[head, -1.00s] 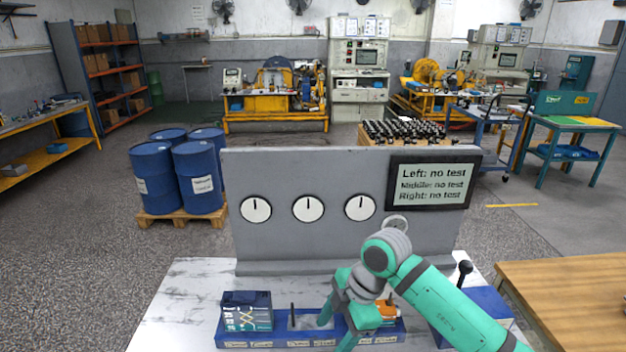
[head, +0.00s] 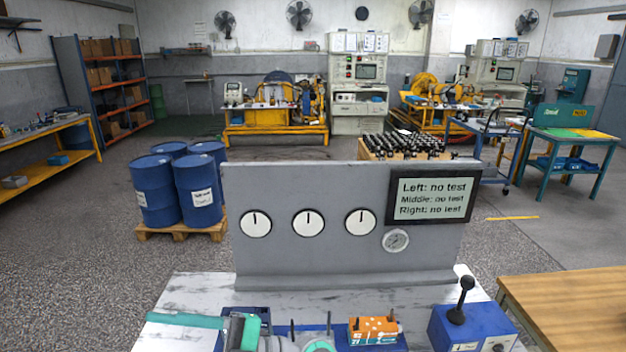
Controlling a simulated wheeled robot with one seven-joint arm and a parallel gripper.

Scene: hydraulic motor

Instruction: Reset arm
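Parts of my teal and grey arm (head: 185,320) show along the bottom edge of the head view, left and centre, low over the white table. My gripper's fingers do not show, so its state is hidden. Behind the arm, a blue tray (head: 368,347) lies on the table, cut off by the frame's edge. An orange and white box-like item (head: 374,329) sits in its right part. Dark thin pins stand near the tray's middle. The dark blue box at the tray's left is mostly hidden by my arm.
A grey panel (head: 330,235) with three dials stands behind the tray. Its screen (head: 433,198) reads "no test" for left, middle and right. A blue control box (head: 472,329) with a black lever is at right, near a wooden table (head: 570,295). Blue barrels (head: 157,195) stand behind left.

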